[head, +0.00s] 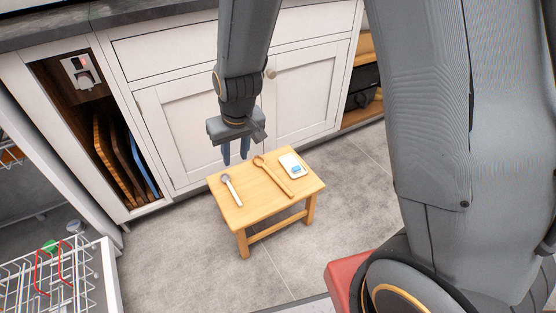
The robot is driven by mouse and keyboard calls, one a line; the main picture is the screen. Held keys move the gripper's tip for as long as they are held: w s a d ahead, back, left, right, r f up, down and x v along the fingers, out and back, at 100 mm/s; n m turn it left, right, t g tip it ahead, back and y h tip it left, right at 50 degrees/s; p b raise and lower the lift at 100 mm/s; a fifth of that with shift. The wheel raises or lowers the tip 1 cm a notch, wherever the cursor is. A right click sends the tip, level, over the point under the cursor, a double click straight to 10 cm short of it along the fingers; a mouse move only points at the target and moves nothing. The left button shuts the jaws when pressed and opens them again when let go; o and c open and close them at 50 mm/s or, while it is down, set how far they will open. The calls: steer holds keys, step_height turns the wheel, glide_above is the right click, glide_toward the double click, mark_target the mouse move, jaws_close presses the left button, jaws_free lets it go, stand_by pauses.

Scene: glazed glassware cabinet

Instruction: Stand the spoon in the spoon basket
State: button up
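Two spoons lie flat on a small wooden stool (262,207). One is a small spoon (231,189) with a grey bowl and a pale handle, at the stool's left. The other is a longer wooden spoon (275,178) across the middle. I cannot tell from the picture which one the task means. My gripper (236,158) points down with its two blue fingers apart. It appears empty, over the stool's back left part and above the small spoon's bowl end. I cannot make out a spoon basket for certain.
A white and blue item (292,165) lies at the stool's back right. A white wire rack (38,290) with red and green items stands at the lower left. White cabinets (190,130) stand behind the stool. Boards (122,160) stand in an open niche. Grey floor (180,260) is clear around the stool.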

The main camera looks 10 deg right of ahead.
steer(key=s+d+r+g, duration=0.1)
steer(key=s+d+r, duration=0.2)
steer(key=s+r, duration=0.5)
steer(key=s+d+r+g, duration=0.1)
steer(key=s+d+r, duration=0.3)
steer(key=s+r, duration=0.4)
steer(key=s, duration=0.5)
steer(key=shift+s+r+g+h, duration=0.2)
steer(key=shift+r+g+h, duration=0.1)
steer(key=shift+g, duration=0.1)
steer(key=d+r+m+p, duration=0.3)
steer(key=d+r+p, duration=0.6)
steer(key=p, duration=1)
step_height(320, 180, up, 2)
steer(key=shift+d+h, duration=0.3)
steer(key=shift+d, duration=0.05)
steer(key=shift+o, duration=0.6)
